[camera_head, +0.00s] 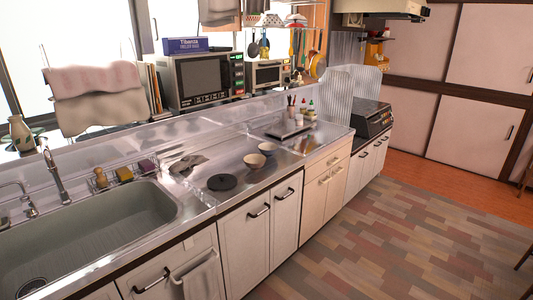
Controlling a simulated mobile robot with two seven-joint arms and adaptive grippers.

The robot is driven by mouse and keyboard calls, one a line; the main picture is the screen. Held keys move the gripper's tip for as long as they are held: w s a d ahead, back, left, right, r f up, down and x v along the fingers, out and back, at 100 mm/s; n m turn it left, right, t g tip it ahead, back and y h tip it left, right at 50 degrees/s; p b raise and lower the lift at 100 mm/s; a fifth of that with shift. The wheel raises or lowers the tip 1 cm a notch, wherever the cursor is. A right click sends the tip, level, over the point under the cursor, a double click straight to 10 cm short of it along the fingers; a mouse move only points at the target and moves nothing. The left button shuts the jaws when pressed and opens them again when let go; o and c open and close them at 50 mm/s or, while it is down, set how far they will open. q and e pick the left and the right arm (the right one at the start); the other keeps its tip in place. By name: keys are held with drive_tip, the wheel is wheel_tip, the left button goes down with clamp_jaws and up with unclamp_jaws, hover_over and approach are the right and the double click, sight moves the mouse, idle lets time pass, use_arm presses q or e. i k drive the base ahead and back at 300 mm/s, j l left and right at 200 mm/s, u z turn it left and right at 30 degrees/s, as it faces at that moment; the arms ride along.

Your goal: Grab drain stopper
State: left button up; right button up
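A flat, round black disc (222,182), which looks like the drain stopper, lies on the steel counter (215,200) to the right of the sink. The sink (95,235) is at the left and looks empty, with a round drain (32,288) low in its near left corner. Neither of my grippers shows in the head view.
Two small bowls (254,161) stand right of the disc, with a crumpled cloth (187,164) behind it. Sponges (124,173) and a faucet (54,176) line the sink's back edge. Cabinet handles (259,210) stick out in front. The floor (400,240) at right is clear.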

sight(220, 182)
drive_tip(key=i+l+u, duration=0.2)
drive_tip(key=i+l, duration=0.15)
drive_tip(key=i+l+u, duration=0.15)
drive_tip(key=i+l, duration=0.2)
drive_tip(key=i+l+u, duration=0.2)
drive_tip(key=i+l, duration=0.15)
drive_tip(key=l, duration=0.2)
drive_tip(key=i+l+u, duration=0.2)
drive_tip(key=l, duration=0.3)
drive_tip(key=i, duration=0.05)
